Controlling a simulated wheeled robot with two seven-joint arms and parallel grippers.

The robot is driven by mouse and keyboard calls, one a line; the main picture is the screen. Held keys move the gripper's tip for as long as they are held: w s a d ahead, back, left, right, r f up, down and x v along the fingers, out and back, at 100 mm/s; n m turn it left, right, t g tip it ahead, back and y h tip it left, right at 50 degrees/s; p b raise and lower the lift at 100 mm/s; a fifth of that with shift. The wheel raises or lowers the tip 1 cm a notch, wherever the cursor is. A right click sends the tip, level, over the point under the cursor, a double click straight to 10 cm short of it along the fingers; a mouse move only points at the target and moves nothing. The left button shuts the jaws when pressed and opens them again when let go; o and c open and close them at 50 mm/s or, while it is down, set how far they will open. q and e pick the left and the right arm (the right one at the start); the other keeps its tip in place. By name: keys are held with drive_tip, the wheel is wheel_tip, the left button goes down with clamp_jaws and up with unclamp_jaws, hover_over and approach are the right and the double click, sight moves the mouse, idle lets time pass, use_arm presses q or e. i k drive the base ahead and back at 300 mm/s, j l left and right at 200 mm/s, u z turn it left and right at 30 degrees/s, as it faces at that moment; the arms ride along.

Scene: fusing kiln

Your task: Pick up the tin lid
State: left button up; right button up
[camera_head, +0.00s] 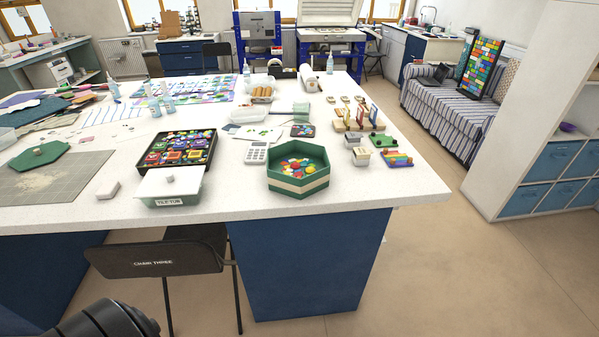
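A flat green eight-sided lid (54,156) with a small greyish knob lies on the grey mat (62,184) at the left of the white worktop; it looks like the tin lid. A green open tin (298,184) of similar shape, with a pale band, stands near the front edge. It holds several coloured pieces. A dark rounded part of my own body shows at the bottom left. Neither gripper is in view.
A tub labelled TILE-TUB (172,201) with a white knobbed lid stands between mat and tin. Behind it is a black tray (211,149) of coloured pieces. A black chair (154,262) stands against the worktop (235,202). Open floor (455,270) lies to the right.

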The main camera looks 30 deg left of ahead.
sight(32, 157)
drive_tip(key=u, duration=2.65)
drive_tip(key=z, duration=1.65)
drive_tip(key=j+z, duration=0.1)
drive_tip(key=j, duration=0.25)
drive_tip(key=k+j, duration=0.15)
drive_tip(key=j, duration=0.2)
drive_tip(key=j+z, duration=0.05)
